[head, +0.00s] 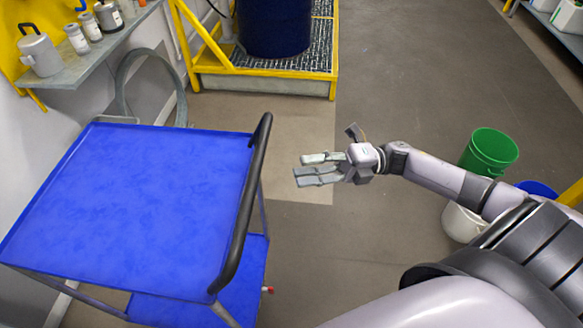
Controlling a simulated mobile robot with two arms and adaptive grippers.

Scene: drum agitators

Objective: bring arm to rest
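My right arm reaches in from the lower right of the head view. Its gripper (309,168) points left, held in the air over the floor just right of the cart's black handle. Its fingers are apart with nothing between them, so it is open and empty. It appears clear of the cart. My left gripper is not in view.
A blue cart (150,205) with an empty top and a black handle (243,205) stands at the left. Behind are a yellow-framed platform (262,85) with a dark blue drum (273,25) and a wall shelf (85,62) with containers. A green bucket (489,150) and a white bucket (460,223) are near my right arm.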

